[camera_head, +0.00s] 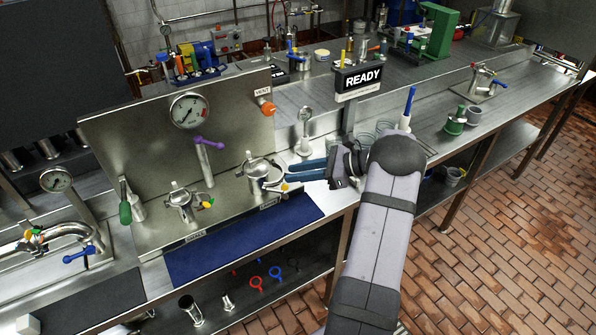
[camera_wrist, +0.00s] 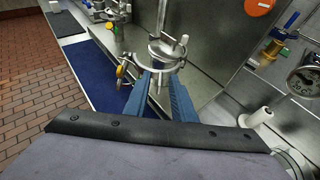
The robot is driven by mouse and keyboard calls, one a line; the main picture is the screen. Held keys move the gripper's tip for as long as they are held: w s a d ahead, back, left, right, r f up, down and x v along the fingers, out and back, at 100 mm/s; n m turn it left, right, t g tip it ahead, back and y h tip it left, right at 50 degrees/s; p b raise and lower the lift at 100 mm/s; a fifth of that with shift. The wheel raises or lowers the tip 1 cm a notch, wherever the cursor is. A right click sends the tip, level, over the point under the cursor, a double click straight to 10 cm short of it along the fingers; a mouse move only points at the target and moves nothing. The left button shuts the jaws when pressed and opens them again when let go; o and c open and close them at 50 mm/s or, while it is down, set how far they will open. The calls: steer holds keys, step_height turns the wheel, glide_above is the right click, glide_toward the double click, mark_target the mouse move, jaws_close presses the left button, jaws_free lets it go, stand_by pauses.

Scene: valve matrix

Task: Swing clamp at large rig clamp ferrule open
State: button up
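A large steel clamp (camera_head: 262,168) sits around a ferrule at the right of the steel rig, with a yellow wing nut (camera_head: 286,187) on its front side. In the wrist view the clamp (camera_wrist: 167,62) lies just beyond the fingertips, and the yellow wing nut (camera_wrist: 121,72) is left of them. I cannot tell whether the clamp ring is fully closed. My gripper (camera_head: 290,172) reaches in from the right with its blue fingers apart. In the wrist view my gripper (camera_wrist: 161,78) shows a gap between the fingers, with nothing clearly held. Part of the clamp's near side is hidden by the fingers.
A smaller clamp (camera_head: 182,200) stands to the left on the rig. Behind are a purple-handled valve (camera_head: 207,142), a gauge (camera_head: 189,111) and an orange vent knob (camera_head: 266,107). A blue mat (camera_head: 235,243) lies clear in front. A READY sign (camera_head: 358,80) stands behind my arm.

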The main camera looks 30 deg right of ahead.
steer(key=shift+c, duration=0.5)
jaws_close()
stand_by(0.8)
